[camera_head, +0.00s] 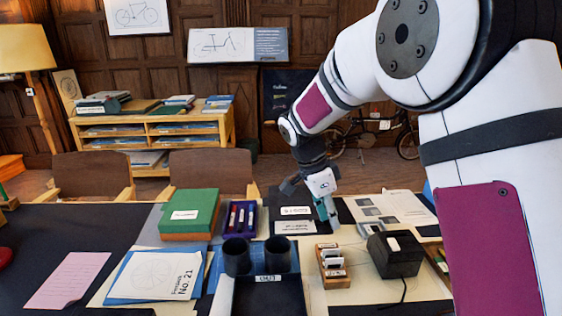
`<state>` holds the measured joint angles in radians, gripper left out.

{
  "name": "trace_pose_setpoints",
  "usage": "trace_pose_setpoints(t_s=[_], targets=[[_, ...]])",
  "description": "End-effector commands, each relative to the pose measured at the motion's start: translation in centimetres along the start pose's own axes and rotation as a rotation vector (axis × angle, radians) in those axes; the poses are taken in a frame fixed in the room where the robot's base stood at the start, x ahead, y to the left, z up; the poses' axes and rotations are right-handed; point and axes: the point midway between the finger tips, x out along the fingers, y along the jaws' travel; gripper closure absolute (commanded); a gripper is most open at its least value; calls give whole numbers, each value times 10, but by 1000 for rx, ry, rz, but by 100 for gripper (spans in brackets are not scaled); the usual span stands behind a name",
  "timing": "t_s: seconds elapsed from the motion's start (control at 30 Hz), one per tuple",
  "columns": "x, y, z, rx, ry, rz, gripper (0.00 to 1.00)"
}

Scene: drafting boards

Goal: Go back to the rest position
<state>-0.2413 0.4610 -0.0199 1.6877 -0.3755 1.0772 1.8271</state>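My arm comes in from the right and reaches forward over the table. My gripper (328,214) points down above the far middle part of the table, just right of the labelled dark folders or trays (294,212). Something teal shows at its fingertips. I cannot tell whether it is between the fingers or behind them. The gap between the fingers is too small to make out.
Near my gripper stand a wooden holder with white cards (334,280), a black box (394,254), a purple pen tray (240,219) and a green box (190,212). Two dark cups (237,257) stand nearer. A pink sheet (68,280) lies left. Chairs (212,172) stand beyond.

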Motion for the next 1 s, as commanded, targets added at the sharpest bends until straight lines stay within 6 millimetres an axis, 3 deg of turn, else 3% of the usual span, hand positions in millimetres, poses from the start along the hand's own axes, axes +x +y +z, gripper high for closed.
trace_pose_setpoints(t_s=[0.03, 0.2, 0.5, 0.7, 1.0], targets=[[-19, 15, -10, -41, -15, -16, 72], [-60, 63, -31, -221, -59, -64, 72], [-115, 154, -54, -538, -101, -175, 72], [-138, 217, -60, -750, -99, -264, 72], [-154, 305, -54, -1064, -43, -404, 72]])
